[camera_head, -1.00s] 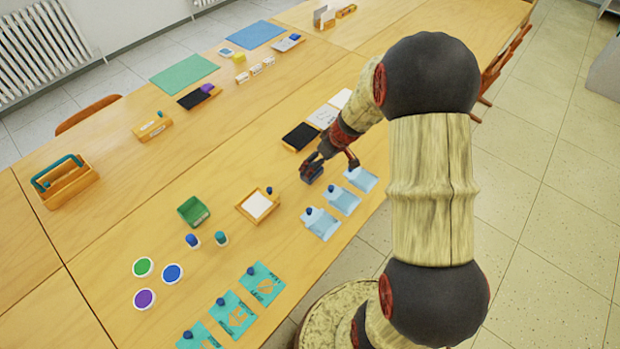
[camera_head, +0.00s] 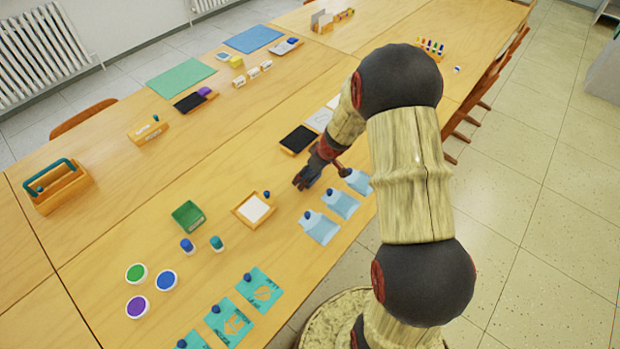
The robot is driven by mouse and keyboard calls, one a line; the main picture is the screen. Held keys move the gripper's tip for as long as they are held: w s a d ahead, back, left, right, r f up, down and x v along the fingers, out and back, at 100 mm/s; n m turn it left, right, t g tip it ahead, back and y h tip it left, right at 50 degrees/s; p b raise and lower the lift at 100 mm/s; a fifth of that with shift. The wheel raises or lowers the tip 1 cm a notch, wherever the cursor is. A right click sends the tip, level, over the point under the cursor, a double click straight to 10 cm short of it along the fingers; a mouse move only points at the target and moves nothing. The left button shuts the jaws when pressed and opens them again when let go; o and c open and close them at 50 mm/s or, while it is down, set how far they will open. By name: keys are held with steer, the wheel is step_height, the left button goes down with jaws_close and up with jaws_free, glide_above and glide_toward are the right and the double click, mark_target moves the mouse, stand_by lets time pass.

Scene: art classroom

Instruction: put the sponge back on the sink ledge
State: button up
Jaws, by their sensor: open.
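I cannot pick out a sponge for certain. A small yellow block (camera_head: 237,62) lies on the far table near the blue mat, and a purple block (camera_head: 205,91) sits on a black pad. No sink or ledge is in view. My gripper (camera_head: 307,178) is open, low over the near table, between the white pad in a wooden tray and the light-blue bags. It looks empty, though its fingertips are small and partly dark against each other.
Light-blue bags (camera_head: 320,228) lie along the table's right edge. A black pad (camera_head: 298,139) lies behind my gripper. Chairs (camera_head: 478,103) line the right side.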

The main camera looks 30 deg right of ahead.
steer(key=shift+r, duration=0.1)
steer(key=c, duration=0.4)
steer(key=c, duration=0.6)
steer(key=shift+r, duration=0.1)
